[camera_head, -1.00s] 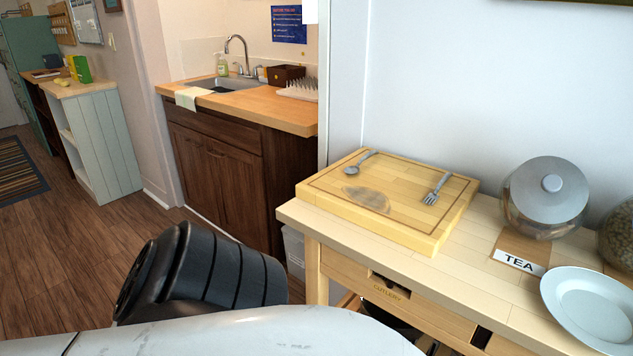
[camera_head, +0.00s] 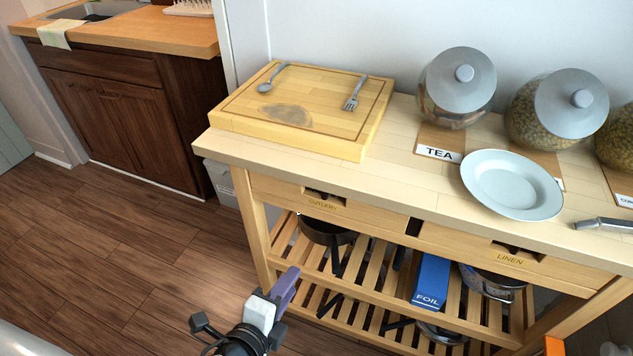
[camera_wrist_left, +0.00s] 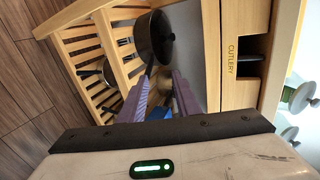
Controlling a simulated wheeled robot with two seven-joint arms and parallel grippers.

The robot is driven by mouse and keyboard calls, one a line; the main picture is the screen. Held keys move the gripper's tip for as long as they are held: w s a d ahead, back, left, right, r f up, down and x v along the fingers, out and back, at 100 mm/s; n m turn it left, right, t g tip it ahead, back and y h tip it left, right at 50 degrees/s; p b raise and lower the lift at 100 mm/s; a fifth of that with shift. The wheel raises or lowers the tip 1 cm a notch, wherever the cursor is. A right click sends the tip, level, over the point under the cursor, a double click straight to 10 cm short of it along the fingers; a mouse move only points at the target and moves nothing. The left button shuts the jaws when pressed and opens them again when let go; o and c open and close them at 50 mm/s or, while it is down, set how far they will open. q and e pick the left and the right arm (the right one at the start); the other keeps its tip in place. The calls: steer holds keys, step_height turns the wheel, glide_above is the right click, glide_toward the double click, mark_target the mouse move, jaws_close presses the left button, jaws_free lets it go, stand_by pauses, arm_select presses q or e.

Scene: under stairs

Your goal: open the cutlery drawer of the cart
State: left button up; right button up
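The cutlery drawer (camera_head: 375,217) is at the left of the wooden cart (camera_head: 213,143), under its top. Its front looks shut, flush with the frame, with a dark cut-out grip and the label CUTLERY. The drawer front (camera_wrist_left: 231,88) also shows in the left wrist view, right of the fingers. My left gripper (camera_head: 288,284) is in front of the cart and appears lower than the drawer in the head view. In the left wrist view its two purple fingers (camera_wrist_left: 162,92) stand apart, with nothing held between them. My right gripper is not recognisable.
A cutting board (camera_head: 318,88) with a spoon and fork lies on the cart top. Glass jars (camera_head: 459,88) and a plate (camera_head: 512,185) stand to its right. The linen drawer (camera_head: 560,268) is beside the cutlery drawer. Pots and a foil box (camera_head: 431,280) sit on slatted shelves below.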

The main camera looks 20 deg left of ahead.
arm_select(q)
steer(key=w+r+m+t, duration=0.3)
steer(key=w+r+m, duration=0.1)
steer(key=r+m, duration=0.5)
steer(key=m+t, duration=0.2)
steer(key=m, duration=0.6)
glide_toward(325, 198)
step_height(325, 198, up, 3)
steer(key=w, duration=0.3)
steer(key=w+p, duration=0.1)
steer(key=w, duration=0.3)
steer(key=w+p, duration=0.1)
steer(key=w, duration=0.2)
steer(key=shift+w+f, duration=0.3)
steer(key=shift+w, duration=0.1)
steer(key=shift+c, duration=0.5)
jaws_close()
